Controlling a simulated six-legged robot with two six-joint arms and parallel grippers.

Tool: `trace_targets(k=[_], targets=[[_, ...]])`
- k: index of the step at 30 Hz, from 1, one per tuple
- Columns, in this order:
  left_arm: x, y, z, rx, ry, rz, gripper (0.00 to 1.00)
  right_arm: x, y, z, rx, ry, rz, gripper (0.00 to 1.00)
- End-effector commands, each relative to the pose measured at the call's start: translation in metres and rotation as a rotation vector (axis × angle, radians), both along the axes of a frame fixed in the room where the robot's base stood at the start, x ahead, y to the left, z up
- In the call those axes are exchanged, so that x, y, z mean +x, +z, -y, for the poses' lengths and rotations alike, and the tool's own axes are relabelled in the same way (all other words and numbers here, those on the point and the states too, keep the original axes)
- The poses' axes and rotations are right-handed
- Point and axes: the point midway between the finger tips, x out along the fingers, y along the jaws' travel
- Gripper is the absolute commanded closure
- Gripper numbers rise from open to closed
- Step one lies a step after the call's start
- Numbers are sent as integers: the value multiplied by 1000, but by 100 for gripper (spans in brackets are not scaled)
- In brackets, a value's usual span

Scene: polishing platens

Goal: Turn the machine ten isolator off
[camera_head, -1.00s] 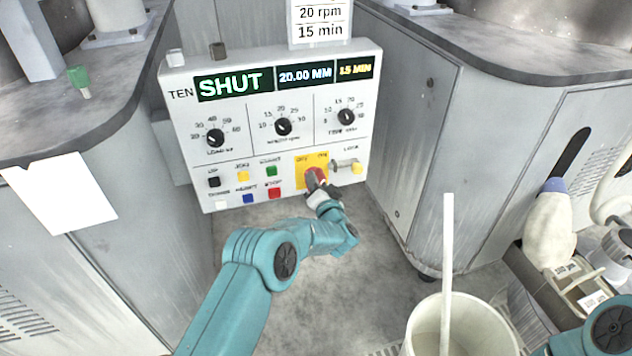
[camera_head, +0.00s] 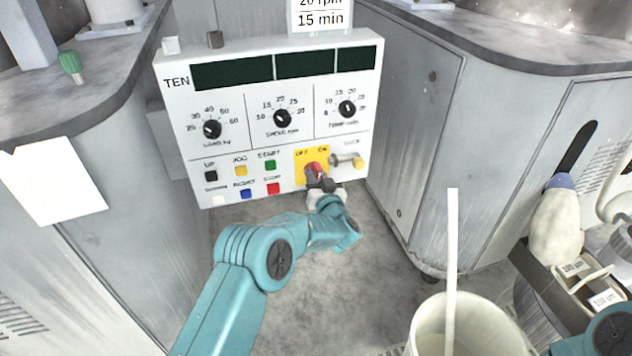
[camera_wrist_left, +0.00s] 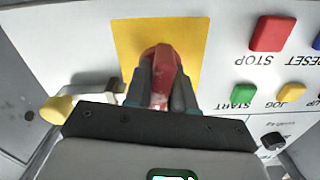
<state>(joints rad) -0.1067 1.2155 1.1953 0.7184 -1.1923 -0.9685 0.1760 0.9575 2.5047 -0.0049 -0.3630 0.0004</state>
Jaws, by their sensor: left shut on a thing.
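The machine ten panel (camera_head: 178,140) is a white box marked TEN, with dark, blank displays (camera_head: 305,66). Its isolator is a red handle (camera_head: 314,168) on a yellow plate (camera_head: 301,179) marked OFF and ON, at the panel's lower right. My left gripper (camera_head: 320,180) is shut on the red handle. In the left wrist view, the gripper's dark fingers (camera_wrist_left: 160,90) lie on both sides of the red handle (camera_wrist_left: 161,57), in front of the yellow plate (camera_wrist_left: 188,38). The handle's exact angle is partly hidden by the gripper. My right gripper is not in view.
A lock with a yellow knob (camera_head: 358,162) sits just right of the plate. Coloured push buttons, including a red STOP (camera_head: 273,188), are to its left. Three dials are above. A white bucket (camera_head: 425,318) with a stick stands on the floor at lower right. Grey cabinets flank the panel.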

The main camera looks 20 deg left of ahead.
Motion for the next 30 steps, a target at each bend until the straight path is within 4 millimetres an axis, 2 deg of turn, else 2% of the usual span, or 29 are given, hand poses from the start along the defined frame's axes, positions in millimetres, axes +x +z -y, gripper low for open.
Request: trace_targets(k=[1, 21, 30], targets=[[0, -2, 0, -35, -1, 26, 100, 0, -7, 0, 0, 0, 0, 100], [0, -3, 0, -555, -1, 377, 100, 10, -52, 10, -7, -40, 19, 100], [0, -2, 0, -729, -1, 495, 100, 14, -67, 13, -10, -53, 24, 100]])
